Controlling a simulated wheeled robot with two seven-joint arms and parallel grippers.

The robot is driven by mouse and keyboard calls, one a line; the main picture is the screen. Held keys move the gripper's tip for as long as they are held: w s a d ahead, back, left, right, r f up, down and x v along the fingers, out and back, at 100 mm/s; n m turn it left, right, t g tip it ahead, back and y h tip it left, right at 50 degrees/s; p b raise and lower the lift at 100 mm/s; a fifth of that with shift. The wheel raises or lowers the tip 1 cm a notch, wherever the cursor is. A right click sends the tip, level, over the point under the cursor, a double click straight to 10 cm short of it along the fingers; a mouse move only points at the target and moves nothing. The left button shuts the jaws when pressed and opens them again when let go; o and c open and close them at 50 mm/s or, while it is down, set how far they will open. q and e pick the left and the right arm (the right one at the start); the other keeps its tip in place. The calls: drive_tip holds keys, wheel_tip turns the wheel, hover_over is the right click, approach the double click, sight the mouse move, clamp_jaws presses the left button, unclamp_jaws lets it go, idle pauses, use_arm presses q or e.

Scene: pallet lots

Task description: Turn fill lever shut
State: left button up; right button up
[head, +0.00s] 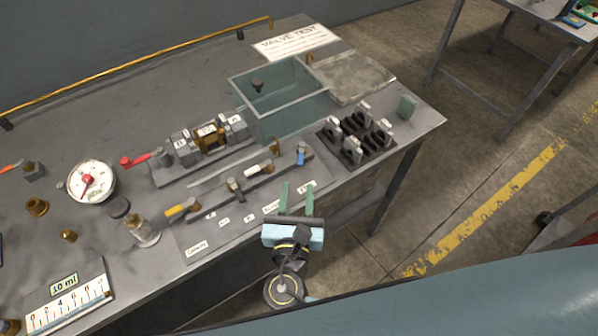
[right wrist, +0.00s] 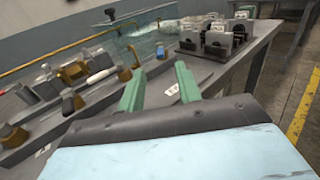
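A manifold bar (head: 215,203) on the bench front carries several levers. From left to right they are a yellow-handled lever (head: 180,208), a dark lever (head: 234,187), a white-handled lever (head: 262,168) and a blue-handled lever (head: 301,153) that stands across the bar. Small white labels sit in front; their print is too small to tell surely which marks the fill lever. My right gripper (head: 297,187) is open and empty, its green fingers just in front of the blue lever's end of the bar. The fingers also show in the right wrist view (right wrist: 157,75). My left gripper is not in view.
A glass tank (head: 280,112) stands behind the bar. A black rack (head: 350,146) with several grey-topped pieces is at the right. A gauge (head: 92,181), a small bottle (head: 142,232) and brass fittings lie left. The bench's front edge runs beneath my right gripper.

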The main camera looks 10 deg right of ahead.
drive_tip(key=shift+v, duration=1.05)
